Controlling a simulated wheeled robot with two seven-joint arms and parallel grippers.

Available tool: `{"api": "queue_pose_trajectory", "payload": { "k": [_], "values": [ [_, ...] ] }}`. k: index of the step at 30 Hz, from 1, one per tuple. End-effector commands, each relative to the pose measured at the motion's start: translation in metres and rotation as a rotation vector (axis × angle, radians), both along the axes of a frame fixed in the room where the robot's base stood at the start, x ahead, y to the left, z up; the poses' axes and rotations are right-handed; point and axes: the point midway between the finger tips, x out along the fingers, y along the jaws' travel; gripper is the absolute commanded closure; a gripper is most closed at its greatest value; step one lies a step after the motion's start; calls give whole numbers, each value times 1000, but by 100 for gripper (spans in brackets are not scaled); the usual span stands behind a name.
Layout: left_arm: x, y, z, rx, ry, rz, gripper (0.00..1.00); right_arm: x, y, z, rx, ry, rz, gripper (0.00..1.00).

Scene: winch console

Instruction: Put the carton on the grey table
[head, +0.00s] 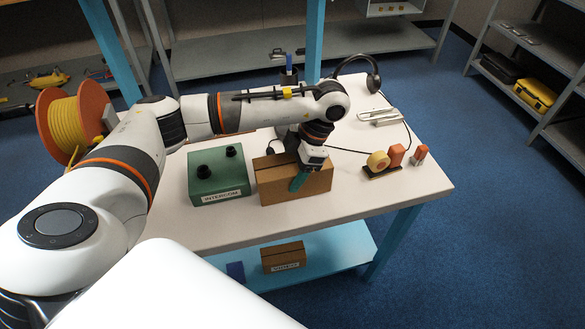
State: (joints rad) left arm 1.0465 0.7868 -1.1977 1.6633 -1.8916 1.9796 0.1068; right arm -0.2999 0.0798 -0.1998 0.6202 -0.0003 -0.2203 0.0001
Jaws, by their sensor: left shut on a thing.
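The brown carton (277,184) is on or just above the pale-topped table (370,208) with blue legs, right of the green intercom box. I cannot tell whether its underside touches the tabletop. My left gripper (301,178) comes down from above and is shut on the carton's upper edge, a teal fingertip lying against its front face. The gripper hides part of the carton's top. My right gripper is not in view.
A green intercom box (217,175) sits left of the carton. An orange reel with yellow cable (68,125) is at the left. A smaller labelled box (284,257) is on the blue lower shelf.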

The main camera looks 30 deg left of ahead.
Motion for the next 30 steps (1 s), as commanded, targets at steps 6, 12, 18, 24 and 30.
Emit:
{"api": "queue_pose_trajectory", "payload": {
  "k": [6,12,18,24,30],
  "values": [
    [0,0,-1,0,0,0,59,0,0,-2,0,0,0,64],
    [0,0,0,0,0,-1,10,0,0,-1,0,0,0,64],
    [0,0,0,0,0,-1,10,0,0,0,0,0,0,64],
    [6,-5,17,0,-2,-3,10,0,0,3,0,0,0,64],
    [19,-15,59,2,-7,-1,10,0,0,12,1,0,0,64]
  ]
}}
